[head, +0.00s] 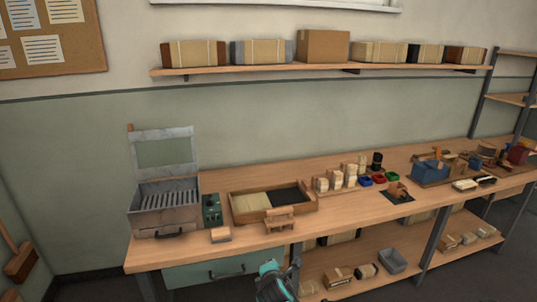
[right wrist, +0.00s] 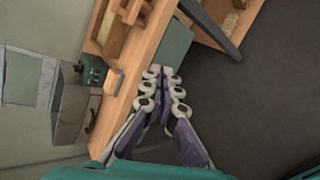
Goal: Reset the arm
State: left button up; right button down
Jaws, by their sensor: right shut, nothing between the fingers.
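My right gripper (right wrist: 163,76) shows in the right wrist view with its fingers together and nothing between them. It is in front of the workbench edge, near the green drawer (right wrist: 175,45). In the head view, a teal and dark part of an arm (head: 272,282) rises at the bottom centre, in front of the bench and just right of the green drawer (head: 222,270); its fingers are not clear there. My left gripper is in neither view.
The wooden workbench (head: 345,213) holds a metal box with an open lid (head: 165,205), a wooden tray (head: 313,208), a small wooden stand (head: 280,222) and several coloured bins. A lower shelf (head: 400,283) carries boxes. Dark floor (right wrist: 265,100) is clear in the wrist view.

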jog(key=s+d+r+m+g, duration=0.1)
jog(key=s+d+r+m, duration=0.35)
jog(key=d+m, duration=0.2)
jog(key=s+d+m+g, duration=0.1)
jog(key=s+d+m, duration=0.4)
jog(key=s+m, duration=0.3)
jog(key=s+d+m+g, duration=0.2)
jog(key=s+d+m, duration=0.3)
jog(key=s, duration=0.9)
jog(key=f+m, duration=0.1)
jog(key=m, duration=0.2)
jog(key=shift+s+d, duration=0.15)
jog(key=shift+s, duration=0.25)
